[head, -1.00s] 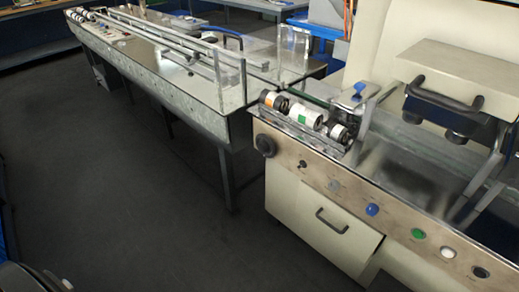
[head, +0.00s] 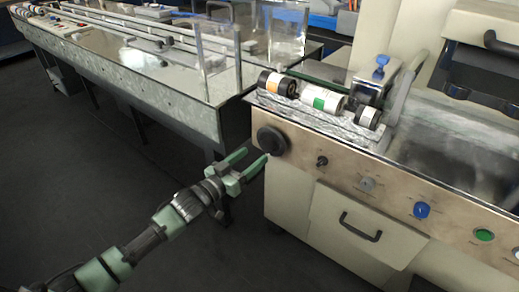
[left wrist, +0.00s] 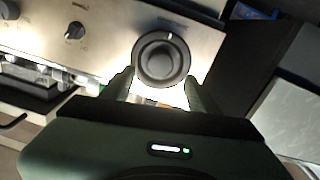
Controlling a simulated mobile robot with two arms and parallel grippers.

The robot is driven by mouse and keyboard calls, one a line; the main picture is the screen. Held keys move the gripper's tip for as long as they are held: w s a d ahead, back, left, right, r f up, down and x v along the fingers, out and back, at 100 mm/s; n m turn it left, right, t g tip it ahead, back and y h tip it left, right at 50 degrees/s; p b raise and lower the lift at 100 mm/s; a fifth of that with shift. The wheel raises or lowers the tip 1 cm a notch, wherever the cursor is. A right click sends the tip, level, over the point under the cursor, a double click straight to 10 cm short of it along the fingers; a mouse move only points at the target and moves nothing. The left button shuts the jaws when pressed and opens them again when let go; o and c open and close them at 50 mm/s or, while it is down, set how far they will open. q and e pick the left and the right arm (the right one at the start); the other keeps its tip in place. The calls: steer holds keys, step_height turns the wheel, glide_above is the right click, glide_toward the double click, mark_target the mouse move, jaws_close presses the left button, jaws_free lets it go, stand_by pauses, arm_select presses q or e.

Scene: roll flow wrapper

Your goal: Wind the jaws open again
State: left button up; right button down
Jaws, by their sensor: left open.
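A large black round knob (head: 271,141) sits at the left end of the machine's front panel. It carries a pale mark at its top in the left wrist view (left wrist: 161,62). My left gripper (head: 252,163) is open in front of the panel, just left of and below the knob. In the left wrist view its two fingers (left wrist: 160,90) point at the knob, one on each side, and I cannot tell whether they touch it. Which parts are the jaws I cannot tell. My right gripper is not in view.
The panel also carries a small black switch (head: 321,161), a blue button (head: 421,210) and a green button (head: 484,235). Below is a cabinet with a handle (head: 360,227). Rollers (head: 318,97) and a blue-topped clamp (head: 380,68) stand above. A long conveyor table (head: 150,75) runs left. Dark floor is open.

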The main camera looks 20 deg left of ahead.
mark_target(266, 146)
arm_select(q)
steer(key=x, duration=0.6)
steer(key=shift+b, duration=0.4)
jaws_close()
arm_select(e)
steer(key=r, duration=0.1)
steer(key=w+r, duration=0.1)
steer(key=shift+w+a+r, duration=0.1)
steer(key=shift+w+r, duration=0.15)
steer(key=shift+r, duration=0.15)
